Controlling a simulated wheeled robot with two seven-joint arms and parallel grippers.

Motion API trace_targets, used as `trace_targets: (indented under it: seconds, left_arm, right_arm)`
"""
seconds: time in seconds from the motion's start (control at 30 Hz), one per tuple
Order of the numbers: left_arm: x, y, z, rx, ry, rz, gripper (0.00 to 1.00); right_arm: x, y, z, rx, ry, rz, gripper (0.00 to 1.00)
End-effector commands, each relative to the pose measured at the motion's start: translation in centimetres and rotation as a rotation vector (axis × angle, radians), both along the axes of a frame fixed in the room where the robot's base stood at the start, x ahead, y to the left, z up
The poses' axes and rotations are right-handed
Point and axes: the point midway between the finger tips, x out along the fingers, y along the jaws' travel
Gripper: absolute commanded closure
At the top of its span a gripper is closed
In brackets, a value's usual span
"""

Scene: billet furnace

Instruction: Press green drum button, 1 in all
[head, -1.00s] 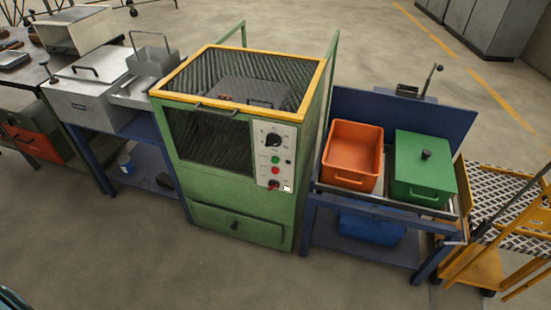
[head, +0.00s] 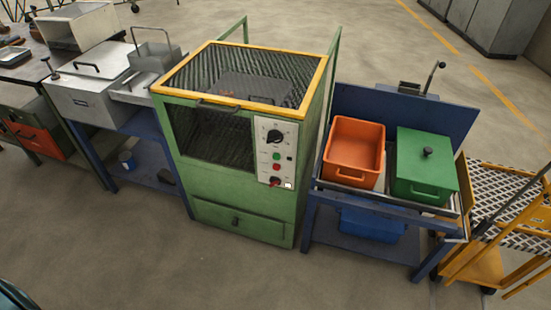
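The green machine (head: 238,210) with a yellow-edged mesh top stands at the middle of the head view. Its white control panel (head: 264,151) is on the right of the front face. The panel carries a black dial (head: 274,137), a green button (head: 276,157), a red button (head: 277,168) and a red knob (head: 275,181) low down. A small dark spot sits beside the green button. Neither of my grippers shows in the view, and nothing covers the panel.
To the right, a blue stand (head: 312,222) holds an orange bin (head: 353,149) and a green lidded box (head: 423,170). A yellow cart (head: 480,266) stands at far right. A grey lidded box (head: 92,90) sits on a bench at left. The floor in front is clear.

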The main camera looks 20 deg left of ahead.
Motion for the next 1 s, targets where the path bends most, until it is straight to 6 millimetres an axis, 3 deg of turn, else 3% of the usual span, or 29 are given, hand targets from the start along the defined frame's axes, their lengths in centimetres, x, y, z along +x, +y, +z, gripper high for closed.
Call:
trace_targets:
  seconds: [0.03,0.17,1.0]
  left_arm:
    - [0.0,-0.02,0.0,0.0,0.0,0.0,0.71]
    - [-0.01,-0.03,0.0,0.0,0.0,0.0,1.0]
    - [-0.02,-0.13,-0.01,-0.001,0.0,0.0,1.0]
  right_arm:
    - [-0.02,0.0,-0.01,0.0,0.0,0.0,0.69]
    - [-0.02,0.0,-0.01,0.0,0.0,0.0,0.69]
    - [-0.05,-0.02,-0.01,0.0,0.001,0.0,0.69]
